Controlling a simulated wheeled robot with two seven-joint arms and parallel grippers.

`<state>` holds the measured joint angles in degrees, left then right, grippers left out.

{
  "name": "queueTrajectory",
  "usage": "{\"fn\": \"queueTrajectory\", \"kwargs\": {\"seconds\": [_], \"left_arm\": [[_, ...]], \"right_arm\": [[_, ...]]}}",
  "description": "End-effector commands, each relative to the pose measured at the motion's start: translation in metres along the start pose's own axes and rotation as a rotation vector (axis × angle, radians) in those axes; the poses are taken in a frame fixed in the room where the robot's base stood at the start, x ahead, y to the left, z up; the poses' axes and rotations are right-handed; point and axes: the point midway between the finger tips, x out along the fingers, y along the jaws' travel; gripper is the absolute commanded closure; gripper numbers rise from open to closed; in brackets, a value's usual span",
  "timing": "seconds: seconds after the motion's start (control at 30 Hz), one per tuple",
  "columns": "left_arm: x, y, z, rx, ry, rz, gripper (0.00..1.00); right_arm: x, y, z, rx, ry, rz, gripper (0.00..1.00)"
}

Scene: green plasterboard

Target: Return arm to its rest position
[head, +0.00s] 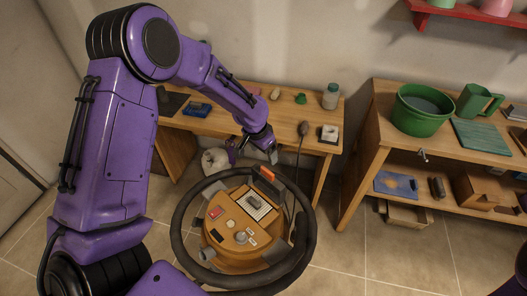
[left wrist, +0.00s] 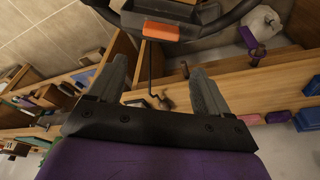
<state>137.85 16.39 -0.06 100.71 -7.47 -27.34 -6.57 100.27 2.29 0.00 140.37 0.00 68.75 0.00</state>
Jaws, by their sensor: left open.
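My left arm, purple with black joints, reaches in from the left of the head view, over the wooden table. Its left gripper (head: 256,148) is above the near edge of that table, just behind my round console. In the left wrist view the two grey fingers of the left gripper (left wrist: 156,78) stand apart with nothing gripped between them. A table edge and a thin dark rod show beyond the fingers. My right gripper is not in view.
The wooden table (head: 230,118) holds small items, including a jar (head: 331,96) and a blue box (head: 197,110). A wooden shelf unit (head: 375,125) at right carries a green basin (head: 422,110) and a green watering can (head: 478,101). Tiled floor (head: 390,260) is clear at front right.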

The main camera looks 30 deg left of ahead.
Motion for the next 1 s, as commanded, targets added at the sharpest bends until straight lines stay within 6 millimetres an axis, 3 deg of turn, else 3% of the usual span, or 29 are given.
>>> {"fn": "queueTrajectory", "kwargs": {"seconds": [0.27, 0.37, 0.5, 0.57, 0.67, 0.73, 0.83, 1.0], "left_arm": [[0.0, 0.0, 0.0, -0.001, 0.001, 0.0, 0.21], [0.0, -0.001, -0.009, -0.035, 0.047, -0.005, 0.21], [0.004, 0.004, -0.03, -0.222, 0.247, -0.004, 0.21], [0.014, 0.011, -0.026, -0.329, 0.33, -0.005, 0.21], [0.046, 0.023, 0.009, -0.507, 0.409, -0.025, 0.21], [0.07, 0.03, 0.051, -0.623, 0.434, -0.062, 0.21], [0.098, 0.04, 0.127, -0.756, 0.433, -0.145, 0.21], [0.115, 0.056, 0.256, -0.836, 0.331, -0.288, 0.21]], "right_arm": [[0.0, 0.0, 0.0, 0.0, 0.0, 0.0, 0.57], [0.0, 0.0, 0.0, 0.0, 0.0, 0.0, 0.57], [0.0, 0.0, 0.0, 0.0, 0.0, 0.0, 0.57], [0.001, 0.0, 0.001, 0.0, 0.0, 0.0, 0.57], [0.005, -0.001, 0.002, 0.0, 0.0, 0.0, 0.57], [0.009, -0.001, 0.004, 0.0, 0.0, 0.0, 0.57], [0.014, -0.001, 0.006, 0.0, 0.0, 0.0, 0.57], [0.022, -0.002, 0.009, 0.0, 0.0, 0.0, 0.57]]}}
